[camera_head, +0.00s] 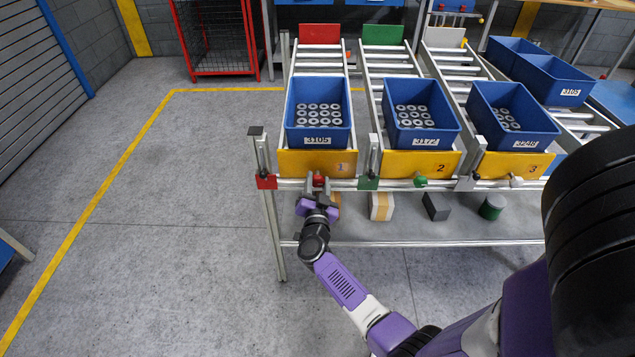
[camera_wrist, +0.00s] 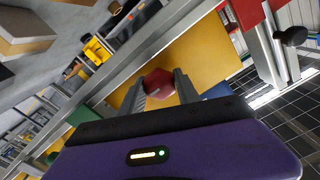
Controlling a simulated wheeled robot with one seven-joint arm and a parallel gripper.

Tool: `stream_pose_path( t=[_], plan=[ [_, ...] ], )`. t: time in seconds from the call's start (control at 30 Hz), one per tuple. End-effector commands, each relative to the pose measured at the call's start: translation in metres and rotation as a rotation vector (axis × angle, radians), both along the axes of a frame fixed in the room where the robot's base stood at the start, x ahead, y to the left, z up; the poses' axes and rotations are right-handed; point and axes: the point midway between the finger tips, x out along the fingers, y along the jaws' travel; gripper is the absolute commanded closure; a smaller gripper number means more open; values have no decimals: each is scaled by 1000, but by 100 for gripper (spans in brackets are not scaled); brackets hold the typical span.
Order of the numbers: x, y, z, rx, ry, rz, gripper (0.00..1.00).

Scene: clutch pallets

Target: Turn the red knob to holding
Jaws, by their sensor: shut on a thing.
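The red knob (camera_head: 318,180) is on the front rail below the yellow plate marked 1 (camera_head: 305,163). In the wrist view the red knob (camera_wrist: 159,84) sits between the two fingers of my gripper (camera_wrist: 160,88), in front of the yellow plate. My gripper (camera_head: 318,186) is shut on the knob, with the arm reaching up from the lower right. The knob's pointer and any position marks are too small to read.
A green knob (camera_head: 420,181) and a white knob (camera_head: 516,181) sit further right on the rail. Blue bins (camera_head: 318,138) of rings stand on the roller lanes above. Several small blocks lie on the grey shelf (camera_head: 350,232) below. A red bracket (camera_head: 266,181) is close on the left.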

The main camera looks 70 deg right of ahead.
Motion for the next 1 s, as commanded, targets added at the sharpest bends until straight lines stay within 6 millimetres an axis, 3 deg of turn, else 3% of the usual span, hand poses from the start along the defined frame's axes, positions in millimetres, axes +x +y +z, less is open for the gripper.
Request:
stream_pose_path(
  t=[0.37, 1.0],
  plan=[
    [-1, 0, 3, -31, 79, -3, 100],
    [0, 1, 3, -238, 580, 0, 100]
  ],
)
